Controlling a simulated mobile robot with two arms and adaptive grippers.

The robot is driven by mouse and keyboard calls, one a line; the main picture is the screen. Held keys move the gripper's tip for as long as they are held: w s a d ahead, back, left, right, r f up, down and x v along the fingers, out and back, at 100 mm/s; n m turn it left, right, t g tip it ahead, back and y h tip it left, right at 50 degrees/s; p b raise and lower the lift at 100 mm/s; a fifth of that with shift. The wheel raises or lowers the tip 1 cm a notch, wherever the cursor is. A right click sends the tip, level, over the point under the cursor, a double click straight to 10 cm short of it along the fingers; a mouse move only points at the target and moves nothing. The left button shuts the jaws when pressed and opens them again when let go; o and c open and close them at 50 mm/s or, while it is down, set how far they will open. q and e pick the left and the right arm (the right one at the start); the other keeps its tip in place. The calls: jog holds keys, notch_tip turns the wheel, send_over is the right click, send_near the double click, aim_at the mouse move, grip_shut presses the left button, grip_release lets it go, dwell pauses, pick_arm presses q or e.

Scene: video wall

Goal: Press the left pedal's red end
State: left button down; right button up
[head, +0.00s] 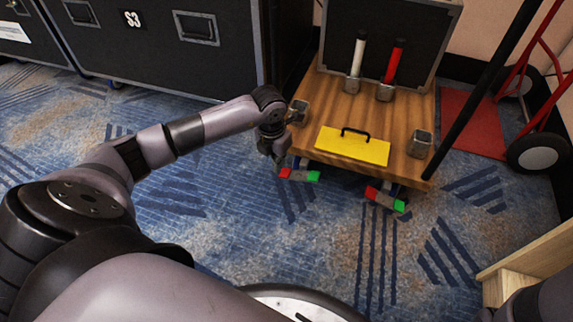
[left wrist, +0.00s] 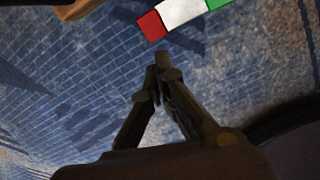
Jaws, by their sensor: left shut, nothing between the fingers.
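The left pedal (head: 300,175) juts out low at the front of the wooden cart, with a red end on its left and a green end on its right. Its red end (head: 285,173) is just below my left gripper (head: 281,160) in the head view. In the left wrist view the red end (left wrist: 152,26) lies just beyond the shut fingertips (left wrist: 162,68), with a white middle and a green end to its right. A gap shows between the fingertips and the red end there. The right pedal (head: 385,198) also has red and green ends. My right gripper is not in view.
A black pole (head: 485,90) and a red hand truck (head: 545,130) stand right. Carpet in front is clear.

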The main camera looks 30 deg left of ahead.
pick_arm(q)
notch_tip(320, 180, up, 6)
jog(key=shift+s, duration=0.35)
